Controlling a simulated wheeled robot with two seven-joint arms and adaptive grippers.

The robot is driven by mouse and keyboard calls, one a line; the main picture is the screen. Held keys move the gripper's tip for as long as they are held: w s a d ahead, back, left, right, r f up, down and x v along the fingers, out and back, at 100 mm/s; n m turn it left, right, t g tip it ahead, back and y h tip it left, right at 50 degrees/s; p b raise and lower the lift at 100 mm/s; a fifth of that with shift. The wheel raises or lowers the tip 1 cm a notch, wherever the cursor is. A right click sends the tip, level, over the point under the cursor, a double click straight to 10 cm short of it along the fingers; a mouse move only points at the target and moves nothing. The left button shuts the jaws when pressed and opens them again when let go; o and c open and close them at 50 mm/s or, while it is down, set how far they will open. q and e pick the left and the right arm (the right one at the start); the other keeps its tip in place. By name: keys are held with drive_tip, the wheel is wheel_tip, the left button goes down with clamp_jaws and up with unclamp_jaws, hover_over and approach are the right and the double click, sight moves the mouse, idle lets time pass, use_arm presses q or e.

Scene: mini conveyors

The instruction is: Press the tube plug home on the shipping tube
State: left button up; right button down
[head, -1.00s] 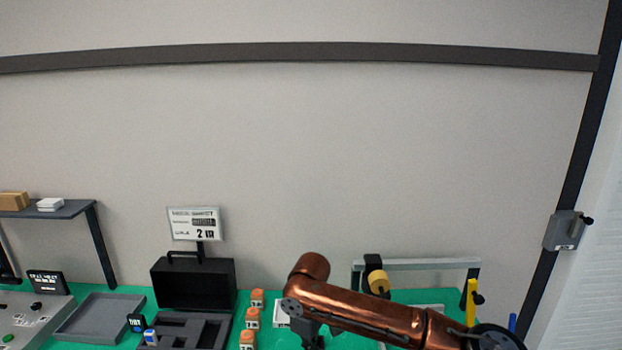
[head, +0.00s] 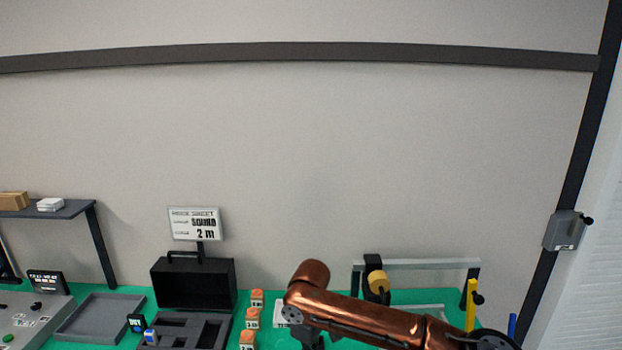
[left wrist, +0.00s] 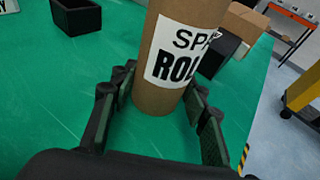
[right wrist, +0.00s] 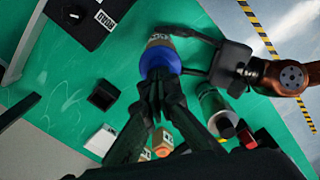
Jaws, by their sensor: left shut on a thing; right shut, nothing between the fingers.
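The shipping tube (left wrist: 172,50) is a brown cardboard cylinder with a white label, upright over the green table in the left wrist view. My left gripper (left wrist: 160,92) is shut on it, one finger on each side. In the right wrist view the tube (right wrist: 158,38) shows just beyond a blue tube plug (right wrist: 160,62) at its end. My right gripper (right wrist: 160,85) is shut and empty, its fingertips close to the plug. I cannot tell whether they touch it or how deep the plug sits. The left gripper is outside the head view.
A black box (head: 193,285), a sign (head: 194,224), a grey tray (head: 98,318) and several orange blocks (head: 253,318) stand on the green table. A dark green cylinder (right wrist: 214,108) and a white box (right wrist: 100,140) lie near my right gripper. A black bin (left wrist: 76,14) stands at the back left.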

drive_tip(key=shift+f, duration=0.1)
idle(0.3)
drive_tip(key=shift+r, duration=3.55)
use_arm(q)
drive_tip(key=o, duration=0.9)
drive_tip(key=shift+o, duration=0.2)
drive_tip(key=shift+a, duration=0.1)
